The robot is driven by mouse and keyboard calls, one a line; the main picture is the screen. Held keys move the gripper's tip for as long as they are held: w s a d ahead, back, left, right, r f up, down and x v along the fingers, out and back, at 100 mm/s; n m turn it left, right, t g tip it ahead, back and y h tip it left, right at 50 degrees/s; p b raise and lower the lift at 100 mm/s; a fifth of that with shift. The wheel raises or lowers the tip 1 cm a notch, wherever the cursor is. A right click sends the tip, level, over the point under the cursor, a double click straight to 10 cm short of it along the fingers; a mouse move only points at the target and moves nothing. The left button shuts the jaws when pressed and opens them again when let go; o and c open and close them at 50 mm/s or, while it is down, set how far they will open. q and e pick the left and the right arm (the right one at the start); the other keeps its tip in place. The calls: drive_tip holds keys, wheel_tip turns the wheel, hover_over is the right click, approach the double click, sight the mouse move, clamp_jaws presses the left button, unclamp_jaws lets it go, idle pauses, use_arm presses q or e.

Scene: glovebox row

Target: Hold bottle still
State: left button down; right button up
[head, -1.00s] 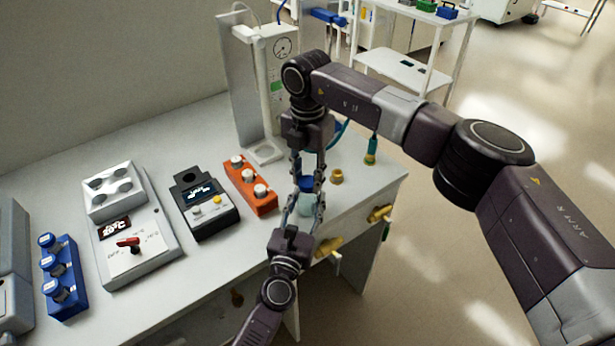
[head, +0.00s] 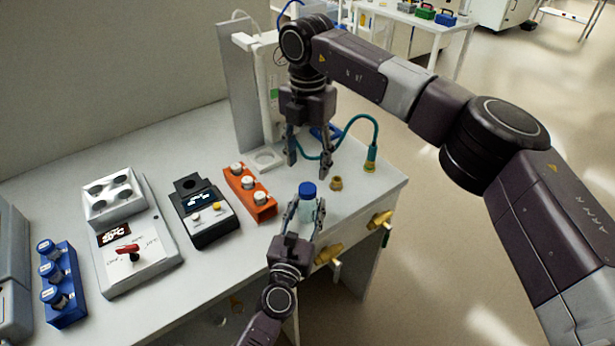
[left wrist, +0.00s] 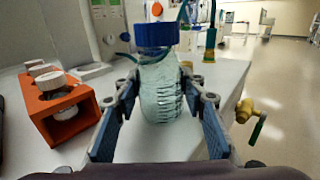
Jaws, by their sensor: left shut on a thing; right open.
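The bottle (head: 306,207) has a blue cap (head: 307,189) and a pale, clear body, and stands upright near the front edge of the bench. My left gripper (head: 304,215) is shut on the bottle's body from the front. In the left wrist view the bottle (left wrist: 161,95) stands between the two finger pads, with its blue cap (left wrist: 156,35) on top. My right gripper (head: 307,158) is open and empty, above and behind the cap, apart from it.
An orange rack (head: 249,192) with white-capped vials stands left of the bottle. Brass valves (head: 380,218) stick out from the bench front. A black device (head: 205,213) sits farther left.

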drive_tip(key=shift+r, duration=2.4)
use_arm(q)
drive_tip(key=c, duration=1.1)
unclamp_jaws()
drive_tip(key=shift+c, duration=0.2)
drive_tip(key=shift+s, duration=0.1)
drive_tip(key=v, duration=1.1)
drive_tip(key=shift+s+a, duration=0.15)
drive_tip(key=shift+s, duration=0.2)
